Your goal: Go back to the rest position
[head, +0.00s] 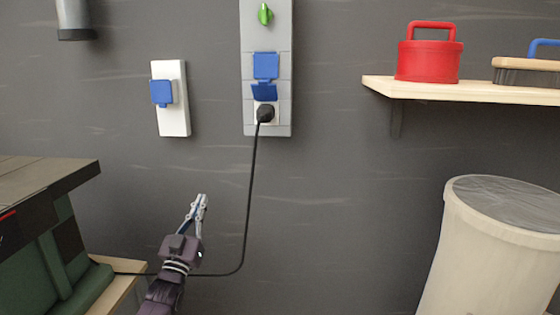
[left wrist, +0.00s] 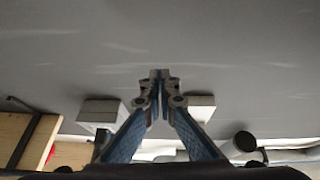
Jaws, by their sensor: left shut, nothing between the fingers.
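My left gripper (head: 202,202) points up in front of the grey wall in the head view. It is shut and empty, below and to the left of the grey socket panel (head: 283,90). Its closed fingers (left wrist: 160,78) also show in the left wrist view, with wall behind them. A black plug (head: 265,113) sits in the lower socket of the panel, under a raised blue cover. Its black cable (head: 248,190) hangs down and runs left behind my left arm. My right gripper is not in view.
A white plate with a blue-covered socket (head: 162,92) is left of the panel. A wooden shelf (head: 480,91) at right holds a red container (head: 429,55) and a brush (head: 525,70). A beige bin (head: 480,240) stands below. A green machine (head: 45,250) stands at left.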

